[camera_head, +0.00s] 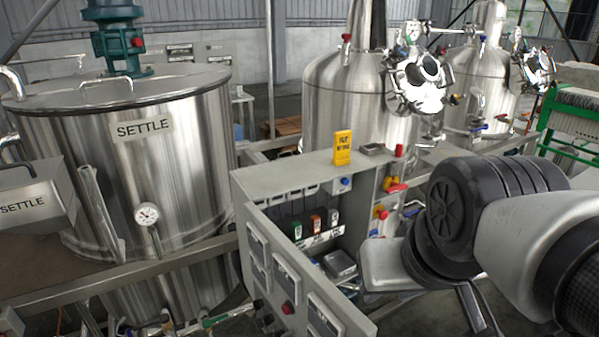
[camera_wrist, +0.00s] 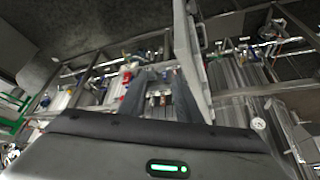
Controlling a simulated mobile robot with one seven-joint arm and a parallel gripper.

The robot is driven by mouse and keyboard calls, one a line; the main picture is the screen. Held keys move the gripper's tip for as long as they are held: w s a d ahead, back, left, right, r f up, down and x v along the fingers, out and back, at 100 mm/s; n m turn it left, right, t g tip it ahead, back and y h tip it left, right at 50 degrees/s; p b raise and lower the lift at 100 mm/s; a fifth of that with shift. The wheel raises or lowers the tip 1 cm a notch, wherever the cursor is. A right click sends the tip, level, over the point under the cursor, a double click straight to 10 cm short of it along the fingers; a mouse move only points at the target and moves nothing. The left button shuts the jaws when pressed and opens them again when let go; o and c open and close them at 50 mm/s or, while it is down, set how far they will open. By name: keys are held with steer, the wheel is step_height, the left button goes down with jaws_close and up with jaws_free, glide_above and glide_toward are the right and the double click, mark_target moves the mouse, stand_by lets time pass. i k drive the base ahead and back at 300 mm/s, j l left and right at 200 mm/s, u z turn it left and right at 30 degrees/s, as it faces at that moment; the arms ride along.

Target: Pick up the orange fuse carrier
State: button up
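The orange fuse carrier (camera_head: 315,223) sits upright in a row inside the open grey cabinet (camera_head: 285,172), between a green carrier (camera_head: 297,230) and a pale one (camera_head: 333,217). My gripper (camera_head: 478,312) is to the right of the cabinet and apart from the carrier, partly cut off by the bottom edge. In the wrist view, the two dark fingers of my gripper (camera_wrist: 158,92) stand apart with a gap between them, and nothing is held. Small coloured parts show beyond the gap, too blurred to pick out the orange carrier.
The cabinet door (camera_head: 290,280) stands open in front, left of the carriers. A yellow sign (camera_head: 342,148) and a small grey tray (camera_head: 372,149) are on the cabinet top. Red and yellow fittings (camera_head: 392,185) line its right side. A SETTLE tank (camera_head: 180,170) stands left.

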mark_target(316, 220)
steer(key=i+l, duration=0.15)
steer(key=l, duration=0.2)
steer(key=i+l+u, duration=0.15)
steer(key=l, duration=0.55)
steer(key=i+l+u, duration=0.3)
steer(key=i+l, duration=0.45)
